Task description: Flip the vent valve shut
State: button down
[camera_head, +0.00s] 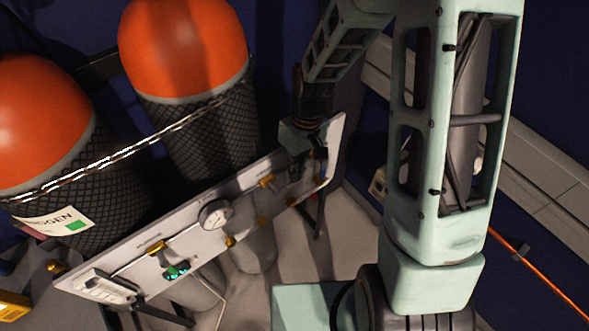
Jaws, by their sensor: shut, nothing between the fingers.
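A light panel (190,232) stands tilted across the middle of the view, in front of the cylinders. It carries a round gauge (215,214), a brass valve (156,248) on its left half and another brass fitting (266,181) on its right half. Smaller brass fittings (231,241) line its lower edge. I cannot tell which one is the vent valve, and no label on them is readable. My gripper (299,178) is at the right end of the panel, pointing down, shut and empty. It covers part of the panel there, and I cannot tell whether it touches anything.
Two orange-topped cylinders (183,45) in black mesh stand behind the panel, with a chain (130,155) across them. A green-lit part (177,270) and a white box (106,286) are on the panel's left. Pale floor (345,235) lies to the right. An orange line (540,270) runs at far right.

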jog(key=shift+w+d+f+g+y, duration=0.15)
jog(key=shift+d+f+g+y, duration=0.15)
jog(key=shift+f+g+y, duration=0.35)
jog(key=shift+w+d+f+g+y+b, duration=0.1)
jog(key=shift+f+g+y+b, duration=0.45)
jog(key=shift+f+y, duration=0.55)
jog(key=shift+f+b, duration=0.5)
jog(key=shift+b, duration=0.2)
jog(key=shift+f, duration=0.1)
